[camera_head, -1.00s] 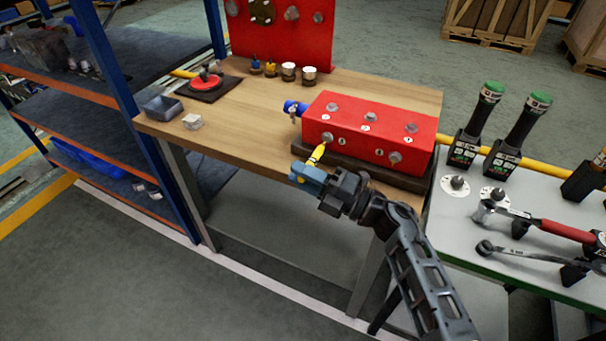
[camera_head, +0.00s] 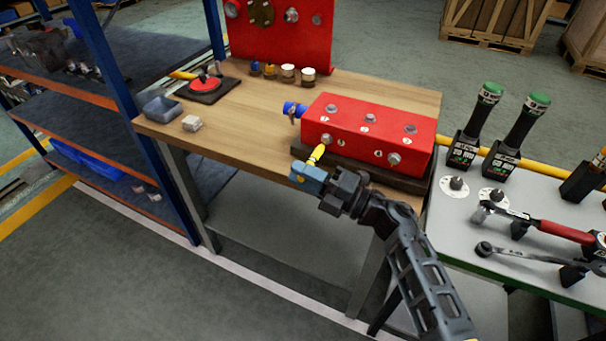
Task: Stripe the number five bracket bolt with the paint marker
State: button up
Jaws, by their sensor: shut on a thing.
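A red block (camera_head: 378,123) sits on a dark base at the right front of the wooden bench, with bolts on its top and front faces. The left front bolt (camera_head: 327,138) has a small round number label beside it, too small to read for certain. My gripper (camera_head: 308,174), with blue fingers, is shut on a yellow paint marker (camera_head: 316,155) in front of the block's left end. The marker tilts up, its tip at or very close to the left front bolt; I cannot tell whether they touch. No stripe can be made out on that bolt.
A grey workstation (camera_head: 470,232) at right holds two green-capped tools (camera_head: 525,127) and a red-handled wrench (camera_head: 555,228). A grey bin (camera_head: 162,107) and several small pots stand on the bench.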

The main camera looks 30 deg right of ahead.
jog(key=shift+r, duration=0.3)
jog(key=shift+s+a+p, duration=0.15)
jog(key=shift+a+p, duration=0.05)
jog(key=shift+p, duration=0.15)
dwell(0.5)
jog(key=shift+s+a+p, duration=0.3)
jog(key=shift+s+a, duration=0.4)
jog(key=shift+a, duration=0.3)
jog(key=shift+s+a+p, duration=0.25)
jog(key=shift+s+a, duration=0.45)
jog(key=shift+a, duration=0.25)
